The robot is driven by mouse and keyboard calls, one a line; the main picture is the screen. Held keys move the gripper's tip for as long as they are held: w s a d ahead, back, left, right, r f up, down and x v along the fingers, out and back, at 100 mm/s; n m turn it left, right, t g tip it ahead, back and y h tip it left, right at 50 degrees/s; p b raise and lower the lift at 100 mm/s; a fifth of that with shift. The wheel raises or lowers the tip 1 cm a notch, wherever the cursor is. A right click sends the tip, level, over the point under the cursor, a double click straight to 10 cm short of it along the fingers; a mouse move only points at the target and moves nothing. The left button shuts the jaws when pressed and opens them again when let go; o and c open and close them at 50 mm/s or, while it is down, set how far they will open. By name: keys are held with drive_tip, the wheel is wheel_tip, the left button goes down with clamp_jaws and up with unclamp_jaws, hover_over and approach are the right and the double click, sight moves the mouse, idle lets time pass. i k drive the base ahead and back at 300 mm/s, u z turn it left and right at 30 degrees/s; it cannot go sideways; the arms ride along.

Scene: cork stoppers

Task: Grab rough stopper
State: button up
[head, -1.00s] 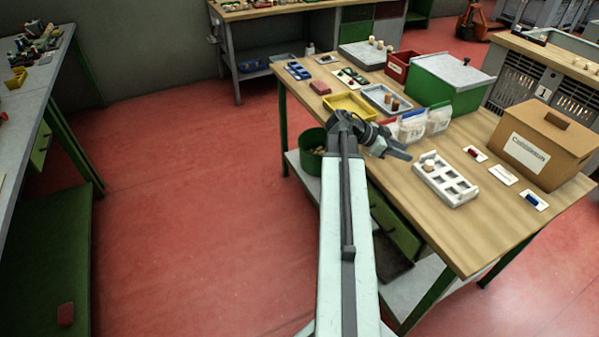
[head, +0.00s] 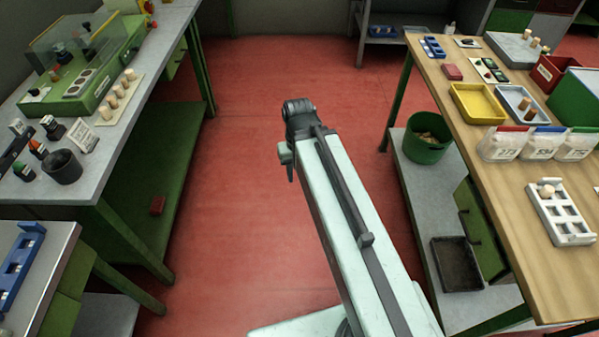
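Several pale cork stoppers (head: 118,92) stand in a row on a light board on the left bench. On the right table, two brown stoppers (head: 525,108) stand in a grey-blue tray (head: 513,91), one pale stopper (head: 546,190) sits in the white rack (head: 563,215), and others (head: 533,42) stand on a grey plate at the back. I cannot tell which one is rough; surfaces are too small to read. My gripper (head: 290,172) hangs at the arm's end over the red aisle, away from all stoppers. Its fingers are mostly hidden behind my arm.
The left bench also holds a green machine (head: 85,70), a black cup (head: 62,166) and small bottles. The right table has a yellow tray (head: 478,103) and labelled bags (head: 503,143). A green bin (head: 427,138) stands on its lower shelf. The floor between is clear.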

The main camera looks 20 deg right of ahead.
sight(532, 112)
drive_tip(key=z, duration=1.75)
